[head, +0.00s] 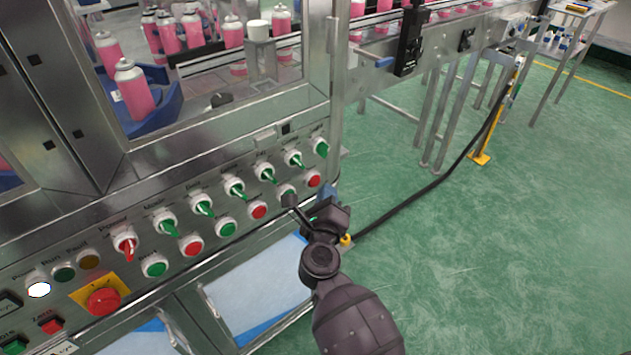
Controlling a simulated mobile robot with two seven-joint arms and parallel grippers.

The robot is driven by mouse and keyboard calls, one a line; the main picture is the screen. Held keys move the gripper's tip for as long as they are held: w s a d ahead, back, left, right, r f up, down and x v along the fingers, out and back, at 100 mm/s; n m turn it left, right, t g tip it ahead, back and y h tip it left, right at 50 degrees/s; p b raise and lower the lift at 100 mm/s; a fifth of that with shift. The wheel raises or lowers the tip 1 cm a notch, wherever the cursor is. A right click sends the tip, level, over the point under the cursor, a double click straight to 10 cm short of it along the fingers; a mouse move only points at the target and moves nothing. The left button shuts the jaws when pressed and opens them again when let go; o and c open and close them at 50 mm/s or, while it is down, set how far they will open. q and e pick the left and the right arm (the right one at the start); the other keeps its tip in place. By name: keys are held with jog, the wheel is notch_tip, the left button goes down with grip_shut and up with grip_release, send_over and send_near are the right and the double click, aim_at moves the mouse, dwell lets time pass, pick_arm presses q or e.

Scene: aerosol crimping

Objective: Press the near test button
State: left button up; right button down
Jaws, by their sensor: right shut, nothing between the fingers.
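The control panel (110,225) of the machine runs along the left and centre of the head view, with rows of green and red buttons and switches. My right gripper (291,203) is shut and empty. Its narrow tip points up and left at a dark green button (287,189) in the lower row, between two red buttons (258,210) and (314,179). The tip overlaps this button's lower edge in the picture; I cannot tell whether it touches. The small labels are too blurred to tell which button is the test button. My left gripper is not in view.
Green-handled switches (236,188) stick out above the button row. A red emergency stop (103,300) sits on a yellow plate at lower left. Pink cans (134,90) stand behind the machine's window. A black cable (420,193) crosses the open green floor on the right.

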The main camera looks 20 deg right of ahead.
jog(key=shift+w, duration=0.15)
jog(key=shift+w+a, duration=0.15)
jog(key=shift+w, duration=0.1)
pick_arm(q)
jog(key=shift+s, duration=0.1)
pick_arm(e)
jog(key=shift+w+a, duration=0.15)
jog(key=shift+w, duration=0.2)
dwell(0.8)
jog(key=shift+s, duration=0.2)
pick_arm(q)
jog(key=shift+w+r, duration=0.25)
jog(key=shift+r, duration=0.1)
pick_arm(e)
jog(key=shift+s+d, duration=0.3)
jog(key=shift+s, duration=0.3)
jog(key=shift+s, duration=0.1)
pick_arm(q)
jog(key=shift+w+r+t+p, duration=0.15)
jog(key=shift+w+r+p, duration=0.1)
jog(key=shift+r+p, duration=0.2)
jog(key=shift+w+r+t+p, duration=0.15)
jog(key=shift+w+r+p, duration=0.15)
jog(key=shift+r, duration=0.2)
pick_arm(e)
jog(key=s, duration=0.1)
jog(key=s+d, duration=0.1)
jog(key=s, duration=0.2)
jog(key=shift+s+d, duration=0.25)
jog(key=shift+d, duration=0.1)
